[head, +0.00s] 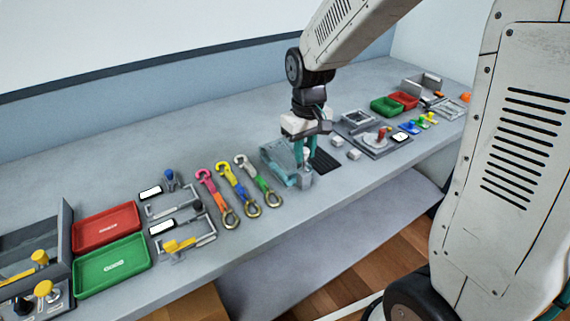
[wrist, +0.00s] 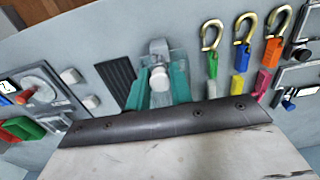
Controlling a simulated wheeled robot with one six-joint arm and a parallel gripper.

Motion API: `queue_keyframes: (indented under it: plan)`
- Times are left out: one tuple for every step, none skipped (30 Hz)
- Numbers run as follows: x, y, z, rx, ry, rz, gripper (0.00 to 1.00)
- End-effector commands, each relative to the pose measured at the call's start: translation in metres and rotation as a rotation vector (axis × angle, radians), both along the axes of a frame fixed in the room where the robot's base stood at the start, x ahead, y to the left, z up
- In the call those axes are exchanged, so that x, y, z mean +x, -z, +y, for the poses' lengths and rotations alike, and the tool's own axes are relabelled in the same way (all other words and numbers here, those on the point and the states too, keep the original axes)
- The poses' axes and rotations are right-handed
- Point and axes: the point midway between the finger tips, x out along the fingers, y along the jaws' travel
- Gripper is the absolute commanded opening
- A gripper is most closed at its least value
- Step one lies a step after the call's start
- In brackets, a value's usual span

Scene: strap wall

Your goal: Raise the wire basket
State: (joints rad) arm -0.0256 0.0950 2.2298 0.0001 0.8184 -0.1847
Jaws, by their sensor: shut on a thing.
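My gripper (head: 306,158) points down at the middle of the bench, with teal fingers. In the wrist view, my gripper (wrist: 160,90) has its fingers on either side of a pale round knob (wrist: 158,76) and is shut on it. The knob belongs to or sits against a grey fitting (wrist: 158,48). A bluish see-through housing (head: 276,158) stands just left of the fingers in the head view. I cannot make out a wire basket in either view. The fingers partly hide the knob and fitting.
A black ribbed pad (head: 328,161) and pale blocks (head: 354,154) lie just right of my gripper. Coloured straps with hooks (head: 230,185) lie to the left. Red (head: 106,227) and green (head: 112,264) trays stand further left. The bench's front edge is close.

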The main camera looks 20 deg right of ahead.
Motion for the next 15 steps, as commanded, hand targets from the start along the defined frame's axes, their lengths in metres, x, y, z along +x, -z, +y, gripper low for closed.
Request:
queue_keyframes:
  plan:
    - [0.0010,-0.0012,-0.0004,0.000,0.000,-0.003,0.11]
    - [0.0010,-0.0013,-0.0004,0.000,0.000,-0.004,0.11]
    - [0.0011,-0.0013,-0.0004,0.000,0.000,-0.004,0.11]
    - [0.0011,-0.0013,-0.0005,0.000,0.000,-0.004,0.24]
    - [0.0011,-0.0013,-0.0004,0.000,0.000,-0.004,0.33]
    - [0.0010,-0.0012,-0.0004,0.000,0.000,-0.004,0.37]
    - [0.0010,-0.0012,-0.0004,0.000,0.000,-0.003,0.37]
    - [0.0009,-0.0011,-0.0003,0.000,0.000,-0.003,0.37]
    - [0.0009,-0.0010,-0.0003,0.000,0.000,-0.003,0.37]
    - [0.0008,-0.0009,-0.0002,0.000,0.000,-0.003,0.37]
    - [0.0008,-0.0008,-0.0002,0.000,0.000,-0.003,0.37]
    - [0.0007,-0.0008,-0.0003,-0.001,0.000,-0.002,0.37]
    - [0.0007,-0.0009,-0.0002,-0.001,0.000,-0.002,0.37]
    - [0.0007,-0.0013,-0.0002,0.000,0.000,-0.003,0.37]
    - [0.0008,-0.0025,-0.0001,0.000,0.000,-0.003,0.37]
